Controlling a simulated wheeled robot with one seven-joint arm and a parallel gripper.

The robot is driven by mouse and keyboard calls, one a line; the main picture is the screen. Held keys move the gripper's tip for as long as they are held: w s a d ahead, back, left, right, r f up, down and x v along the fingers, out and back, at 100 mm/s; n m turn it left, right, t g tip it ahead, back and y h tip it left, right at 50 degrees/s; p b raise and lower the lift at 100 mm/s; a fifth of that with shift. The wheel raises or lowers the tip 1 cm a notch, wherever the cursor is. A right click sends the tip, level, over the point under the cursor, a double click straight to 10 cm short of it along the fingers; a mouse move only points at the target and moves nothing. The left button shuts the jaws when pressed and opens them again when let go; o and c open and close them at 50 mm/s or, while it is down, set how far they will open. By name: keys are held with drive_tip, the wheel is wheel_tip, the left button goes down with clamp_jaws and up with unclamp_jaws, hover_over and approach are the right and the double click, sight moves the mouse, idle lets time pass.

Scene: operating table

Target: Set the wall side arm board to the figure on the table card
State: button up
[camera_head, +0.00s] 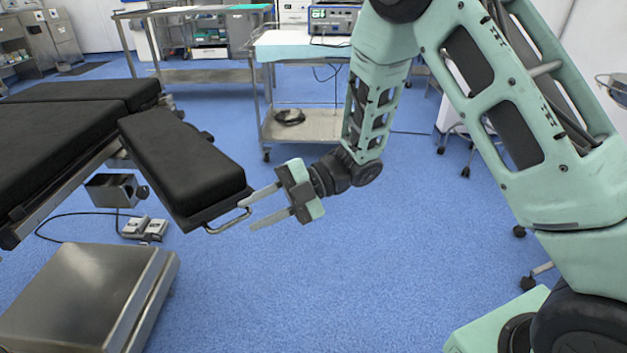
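A black padded board (185,165), which looks like the arm board, juts from the operating table (70,110) and slopes down towards the front right. A metal loop handle (228,226) sits at its near end. My gripper (247,214) is at this handle with its two fingers apart. The fingertips reach to either side of the handle's right end; I cannot tell whether they touch it. No table card or figure is readable in this view, and no angle scale can be made out.
A steel table base (88,300) stands at the lower left, with a foot pedal (144,229) and cable behind it. A trolley (310,126) with equipment stands behind my arm. Blue floor is clear in front of and right of the board.

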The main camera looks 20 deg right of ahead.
drive_tip(key=s+p+v, duration=0.1)
drive_tip(key=v, duration=1)
drive_tip(key=shift+w+d, duration=0.45)
drive_tip(key=w+a+r+m+t+h, duration=0.4)
drive_tip(key=w+a+m+t+h, duration=0.25)
drive_tip(key=m+t+h, duration=0.35)
drive_tip(key=s+d+m+g+h, duration=0.15)
drive_tip(key=s+m+g, duration=0.35)
drive_tip(key=s, duration=0.9)
drive_tip(key=s+m+g+h, duration=0.3)
drive_tip(key=s+m, duration=0.5)
drive_tip(key=s, duration=0.7)
wheel_tip(320, 180, up, 23)
drive_tip(key=p, duration=2.3)
drive_tip(key=shift+s+g, duration=0.2)
drive_tip(key=shift+g, duration=0.1)
